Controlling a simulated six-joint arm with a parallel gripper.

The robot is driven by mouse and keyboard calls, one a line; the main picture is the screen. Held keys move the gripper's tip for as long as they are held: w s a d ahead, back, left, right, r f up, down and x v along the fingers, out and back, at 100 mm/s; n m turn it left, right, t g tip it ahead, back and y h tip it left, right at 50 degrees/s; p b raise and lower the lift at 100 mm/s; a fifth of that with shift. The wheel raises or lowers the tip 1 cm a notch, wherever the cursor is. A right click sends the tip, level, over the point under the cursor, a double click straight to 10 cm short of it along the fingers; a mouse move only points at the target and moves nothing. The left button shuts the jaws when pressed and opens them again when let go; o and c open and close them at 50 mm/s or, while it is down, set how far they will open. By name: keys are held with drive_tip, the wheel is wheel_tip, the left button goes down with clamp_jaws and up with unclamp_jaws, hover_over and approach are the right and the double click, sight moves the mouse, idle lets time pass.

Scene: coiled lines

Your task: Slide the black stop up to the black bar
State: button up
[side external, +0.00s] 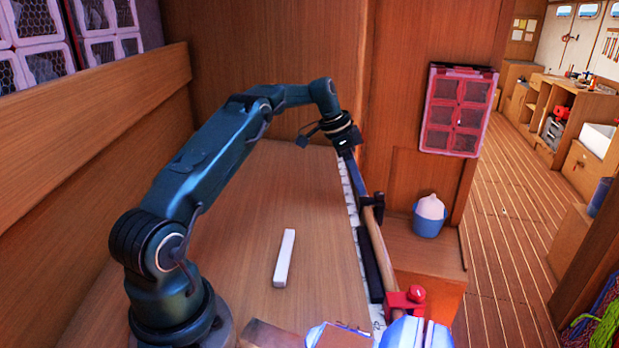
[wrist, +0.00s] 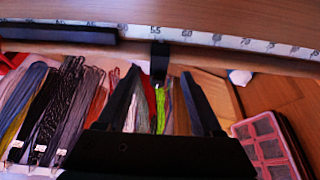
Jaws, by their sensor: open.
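The black stop (side external: 379,207) sits on a wooden rail (side external: 378,245) along the table edge. In the wrist view the stop (wrist: 160,56) is by the 55 mark of the white scale (wrist: 232,41). The black bar (side external: 369,265) lies along the scale, nearer the red block; it also shows in the wrist view (wrist: 60,33), left of the stop with a gap between. My gripper (side external: 363,192) is open at the stop's far side. In the wrist view its fingertips (wrist: 160,73) spread either side of the stop's line; contact cannot be told.
A red block (side external: 408,298) is at the rail's near end. A white block (side external: 285,258) lies on the table. A blue cup (side external: 429,222) stands right of the rail. Several coiled lines (wrist: 45,110) hang below the rail in the wrist view.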

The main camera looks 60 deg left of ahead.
sight(366, 200)
drive_tip(key=shift+x, duration=2)
clamp_jaws()
